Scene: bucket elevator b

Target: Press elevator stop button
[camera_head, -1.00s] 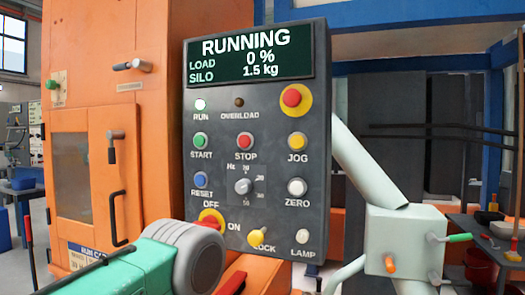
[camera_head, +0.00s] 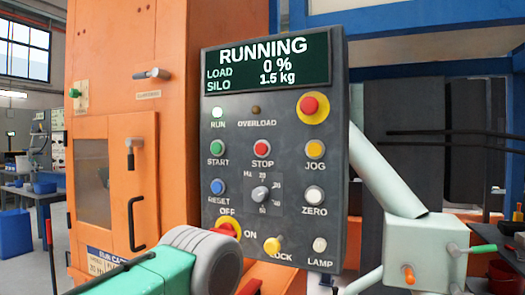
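The dark grey control panel (camera_head: 333,195) stands in the middle of the view. Its red STOP button (camera_head: 262,147) sits in the upper button row, between the green START button (camera_head: 217,147) and the yellow JOG button (camera_head: 315,149). Nothing covers or touches the STOP button. The display (camera_head: 267,60) reads RUNNING, LOAD 0 %, SILO 1.5 kg, and the RUN lamp (camera_head: 217,113) is lit whitish green. A teal arm link of mine with a grey rounded end enters from the lower left, in front of the panel's lower left corner. I see no gripper fingers of either arm.
A red emergency button (camera_head: 310,106) on a yellow disc is at the panel's upper right. An orange cabinet (camera_head: 165,100) stands left of the panel. A pale pipe (camera_head: 388,175) and box (camera_head: 425,250) stand to its right. The space before the upper panel is clear.

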